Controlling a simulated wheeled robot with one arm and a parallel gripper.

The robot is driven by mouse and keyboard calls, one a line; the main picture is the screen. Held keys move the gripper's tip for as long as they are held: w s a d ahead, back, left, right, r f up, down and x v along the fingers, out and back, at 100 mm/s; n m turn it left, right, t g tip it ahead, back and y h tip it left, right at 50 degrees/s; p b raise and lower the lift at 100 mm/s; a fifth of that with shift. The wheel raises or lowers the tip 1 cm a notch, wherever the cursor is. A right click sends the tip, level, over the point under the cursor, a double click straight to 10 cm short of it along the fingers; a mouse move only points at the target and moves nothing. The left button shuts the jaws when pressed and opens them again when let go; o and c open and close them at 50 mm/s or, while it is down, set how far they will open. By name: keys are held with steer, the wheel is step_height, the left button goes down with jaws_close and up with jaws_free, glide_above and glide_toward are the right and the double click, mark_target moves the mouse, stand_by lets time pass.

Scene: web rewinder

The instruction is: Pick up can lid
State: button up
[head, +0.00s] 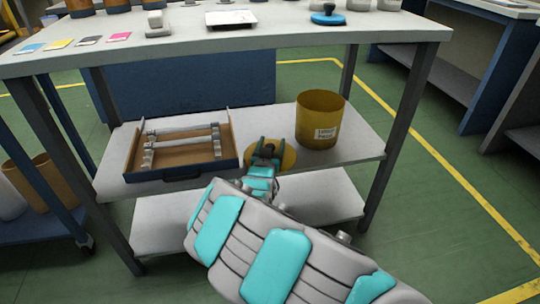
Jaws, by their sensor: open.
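The can lid (288,157) is a flat, yellow-brown round disc on the middle shelf of the table. It lies just left of an open yellow can (320,119) with a white label. My gripper (264,149) is open over the left part of the lid. Its dark fingers and my arm hide part of the disc. I cannot tell whether the fingers touch it.
A wooden tray (131,158) with grey rods stands left on the same shelf (352,150). The tabletop (200,42) above carries colour cards, a white scale and a blue round object. A table leg (396,130) stands at the right.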

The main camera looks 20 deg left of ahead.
jaws_close()
stand_by(0.6)
